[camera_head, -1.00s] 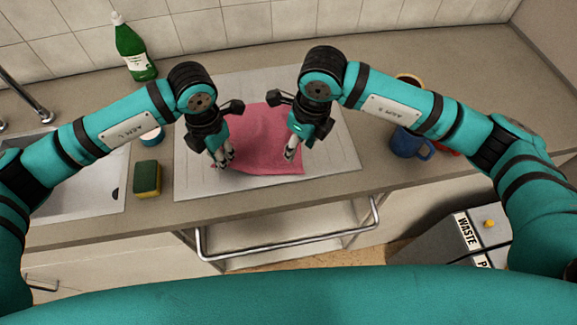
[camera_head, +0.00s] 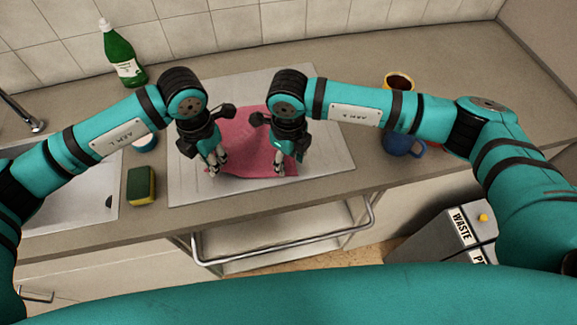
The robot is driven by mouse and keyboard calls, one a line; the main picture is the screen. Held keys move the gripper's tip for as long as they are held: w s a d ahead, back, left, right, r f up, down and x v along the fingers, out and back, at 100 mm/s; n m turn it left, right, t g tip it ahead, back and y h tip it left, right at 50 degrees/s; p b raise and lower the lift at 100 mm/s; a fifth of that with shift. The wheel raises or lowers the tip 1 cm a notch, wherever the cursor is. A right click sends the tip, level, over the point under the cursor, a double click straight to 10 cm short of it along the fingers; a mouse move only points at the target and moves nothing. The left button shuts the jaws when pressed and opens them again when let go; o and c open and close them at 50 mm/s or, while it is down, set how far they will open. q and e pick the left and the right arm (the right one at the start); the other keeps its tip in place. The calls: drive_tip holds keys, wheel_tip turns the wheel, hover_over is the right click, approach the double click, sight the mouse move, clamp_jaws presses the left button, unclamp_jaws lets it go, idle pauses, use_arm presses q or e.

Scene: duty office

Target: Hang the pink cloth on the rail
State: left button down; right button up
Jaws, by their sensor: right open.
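The pink cloth (camera_head: 247,140) lies spread on the pale ribbed draining board (camera_head: 325,150), partly hidden by both grippers. My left gripper (camera_head: 217,163) points down at the cloth's left part; I cannot tell whether its fingers are apart or closed on fabric. My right gripper (camera_head: 279,167) is open, its fingertips pointing down at the cloth's right front part. Whether they touch the cloth is unclear. The silver rail (camera_head: 280,246) runs along the counter front, below the board, and is bare.
A green and yellow sponge (camera_head: 141,186) and the sink (camera_head: 80,190) are to the left. A green bottle (camera_head: 122,55) stands at the back wall. A blue mug (camera_head: 400,146) stands behind my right arm. A waste bin (camera_head: 440,240) stands on the floor at right.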

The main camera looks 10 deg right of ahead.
drive_tip(key=shift+f, duration=0.7)
clamp_jaws()
idle(0.5)
drive_tip(key=shift+r, duration=2.55)
